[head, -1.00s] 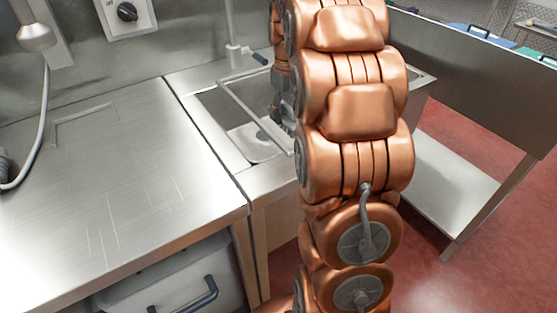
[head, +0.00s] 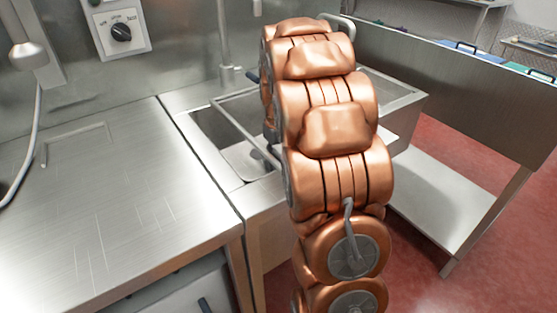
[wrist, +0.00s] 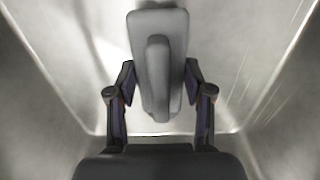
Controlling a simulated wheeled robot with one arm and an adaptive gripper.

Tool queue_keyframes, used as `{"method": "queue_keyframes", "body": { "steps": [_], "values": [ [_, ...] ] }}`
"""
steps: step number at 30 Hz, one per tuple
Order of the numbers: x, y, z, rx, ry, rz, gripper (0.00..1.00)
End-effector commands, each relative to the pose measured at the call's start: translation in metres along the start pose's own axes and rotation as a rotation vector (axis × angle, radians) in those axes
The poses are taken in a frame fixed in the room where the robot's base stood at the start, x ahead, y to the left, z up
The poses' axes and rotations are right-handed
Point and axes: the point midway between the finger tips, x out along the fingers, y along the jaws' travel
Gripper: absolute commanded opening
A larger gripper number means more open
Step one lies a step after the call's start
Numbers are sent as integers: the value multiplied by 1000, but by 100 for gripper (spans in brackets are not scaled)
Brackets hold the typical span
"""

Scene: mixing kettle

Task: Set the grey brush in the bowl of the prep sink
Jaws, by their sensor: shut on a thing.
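The grey brush (wrist: 158,60) is held between the fingers of my gripper (wrist: 160,100) in the wrist view. It has a pale grey block with a raised grip along its middle. Behind it the wrist view shows the smooth metal floor and sloping side walls of the prep sink's bowl (wrist: 250,60). I cannot tell whether the brush touches the floor. In the head view the prep sink (head: 201,130) stands right of the worktop, partly covered by my copper arm. My gripper and the brush are hidden behind the arm there.
A metal rail (head: 240,128) runs across the sink opening. A tap (head: 226,60) rises behind the sink. The steel worktop (head: 110,200) on the left is bare. A lower shelf (head: 440,200) and a long steel panel (head: 460,90) stand right.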

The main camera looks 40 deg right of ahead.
Motion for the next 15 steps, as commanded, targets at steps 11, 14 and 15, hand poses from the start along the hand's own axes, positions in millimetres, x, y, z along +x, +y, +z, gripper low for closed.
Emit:
{"method": "queue_keyframes", "body": {
  "steps": [11, 14, 15],
  "values": [
    [5, 0, 0, 0, -2, 0, 0],
    [7, 0, 1, 0, -2, 0, 53],
    [6, 0, 0, 0, -2, 0, 57]
  ]
}}
